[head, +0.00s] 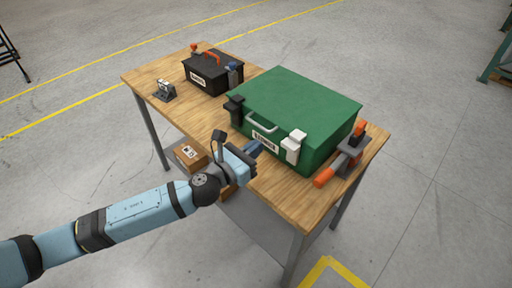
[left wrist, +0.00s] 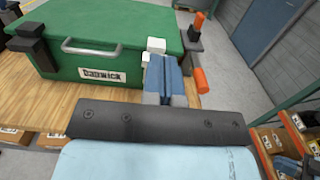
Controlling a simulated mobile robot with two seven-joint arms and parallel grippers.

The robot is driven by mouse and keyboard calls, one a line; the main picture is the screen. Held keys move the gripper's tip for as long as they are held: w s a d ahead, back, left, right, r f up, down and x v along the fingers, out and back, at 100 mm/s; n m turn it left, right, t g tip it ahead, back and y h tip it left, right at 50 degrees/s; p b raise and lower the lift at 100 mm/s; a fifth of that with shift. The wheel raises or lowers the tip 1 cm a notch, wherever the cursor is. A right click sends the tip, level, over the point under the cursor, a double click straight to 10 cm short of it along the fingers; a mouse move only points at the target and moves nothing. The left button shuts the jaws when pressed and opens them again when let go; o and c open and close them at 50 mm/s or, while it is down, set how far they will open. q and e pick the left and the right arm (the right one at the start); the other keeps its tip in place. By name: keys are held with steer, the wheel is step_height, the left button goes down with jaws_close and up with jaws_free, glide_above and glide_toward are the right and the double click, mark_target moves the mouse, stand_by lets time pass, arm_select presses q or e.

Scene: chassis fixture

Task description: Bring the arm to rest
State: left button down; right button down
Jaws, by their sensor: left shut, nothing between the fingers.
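My left arm reaches in from the left in the head view. Its gripper (head: 255,148) is at the front edge of the wooden table, before the green case. In the left wrist view the blue fingers of the gripper (left wrist: 164,62) are together with nothing between them. The green case (head: 295,103) has a grey handle, a black latch (head: 234,108) and a white latch (head: 293,146). The case (left wrist: 105,22) also shows in the left wrist view, beyond the fingers. I cannot tell whether the fingers touch it. My right gripper is in neither view.
The wooden table (head: 201,118) also bears a black toolbox (head: 207,76), a small grey metal fixture (head: 164,91) and an orange-handled clamp (head: 343,160) right of the case. Cardboard boxes (head: 190,154) sit beneath the table. The floor around is open, with yellow lines.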

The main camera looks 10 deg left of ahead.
arm_select(q)
steer(key=shift+s, duration=0.1)
steer(key=s+a+f+m+g+y, duration=0.2)
steer(key=s+a+f+m+y, duration=0.1)
steer(key=s+f+m, duration=0.8)
steer(key=s+a+f+m+g+y, duration=0.3)
steer(key=s+f+m, duration=0.8)
steer(key=m, duration=1.1)
steer(key=shift+s+a+f+p, duration=0.4)
steer(key=shift+s+a, duration=0.15)
steer(key=shift+s, duration=0.1)
